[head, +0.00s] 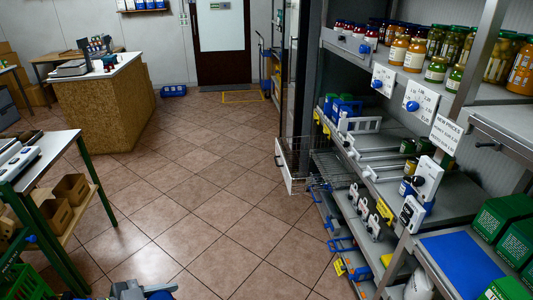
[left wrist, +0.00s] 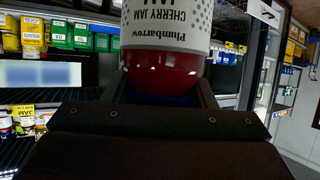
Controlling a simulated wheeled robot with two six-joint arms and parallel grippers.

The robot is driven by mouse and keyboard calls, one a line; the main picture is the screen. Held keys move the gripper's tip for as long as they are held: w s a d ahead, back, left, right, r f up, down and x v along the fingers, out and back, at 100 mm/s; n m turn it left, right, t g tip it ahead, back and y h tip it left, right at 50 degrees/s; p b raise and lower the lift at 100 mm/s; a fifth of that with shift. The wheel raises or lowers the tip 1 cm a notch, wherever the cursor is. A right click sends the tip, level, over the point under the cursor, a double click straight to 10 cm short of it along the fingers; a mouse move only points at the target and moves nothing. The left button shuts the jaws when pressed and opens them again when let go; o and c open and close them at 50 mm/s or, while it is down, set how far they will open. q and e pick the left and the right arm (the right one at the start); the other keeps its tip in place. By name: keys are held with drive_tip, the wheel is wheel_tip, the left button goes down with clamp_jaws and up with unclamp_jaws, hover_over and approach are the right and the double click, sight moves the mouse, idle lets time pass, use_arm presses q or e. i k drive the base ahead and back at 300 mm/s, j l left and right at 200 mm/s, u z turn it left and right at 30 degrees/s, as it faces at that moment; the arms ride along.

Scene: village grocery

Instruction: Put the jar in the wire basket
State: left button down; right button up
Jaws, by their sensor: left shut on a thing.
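A jar of Plumbarrow cherry jam (left wrist: 166,38), with dark red contents and a white dotted label, fills the top middle of the left wrist view. Its label reads upside down there. My left gripper (left wrist: 162,85) is shut on the jar, with one dark finger on each side. Part of the jar is cut off by the picture's top edge. In the head view, a wire basket (head: 293,160) hangs at the near end of the dark upright, left of the shelves. I cannot make out anything inside it. My right gripper is not in view.
Shelves (head: 380,150) with jars, boxes and white dial units run along the right. A green-legged table (head: 45,155) stands at the left, and a wood-sided counter (head: 103,100) at the back left. The tiled floor (head: 195,205) between them is clear.

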sight(302, 169)
drive_tip(key=i+j, duration=0.1)
drive_tip(key=i, duration=1.25)
drive_tip(key=i+z, duration=0.45)
drive_tip(key=i+j+z, duration=0.1)
drive_tip(key=i+z, duration=0.35)
drive_tip(key=i, duration=0.2)
drive_tip(key=i+j+z, duration=0.45)
drive_tip(key=i+l, duration=0.05)
drive_tip(key=l, duration=0.05)
